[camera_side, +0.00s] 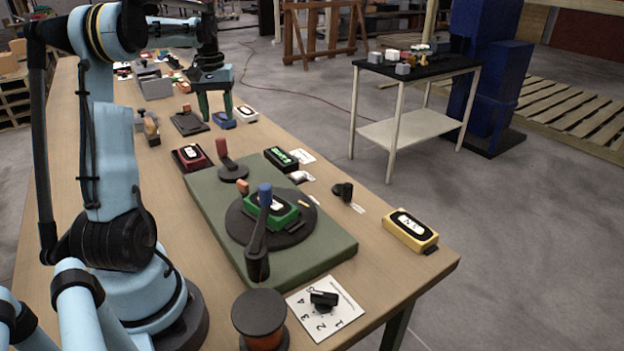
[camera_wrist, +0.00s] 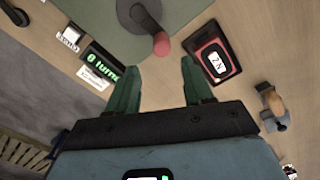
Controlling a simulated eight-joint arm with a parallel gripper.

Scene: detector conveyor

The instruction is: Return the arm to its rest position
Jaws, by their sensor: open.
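My gripper (camera_side: 214,105) is open and empty, with its green fingers pointing down over the far part of the workbench in the side view. In the wrist view its two green fingers (camera_wrist: 160,85) stand apart with bare wood between them. A blue box (camera_side: 223,120) and a black pad (camera_side: 189,123) lie near the fingertips in the side view. My light blue arm reaches from the left side of the bench.
A green board (camera_side: 320,248) holds a dark turntable with a green box (camera_side: 271,211) and a red-knobbed lever (camera_side: 223,150). A red box (camera_side: 191,158), a display (camera_side: 281,159), a yellow box (camera_side: 410,231) and a numbered dial plate (camera_side: 343,314) lie around it. A black-topped side table (camera_side: 417,66) stands apart.

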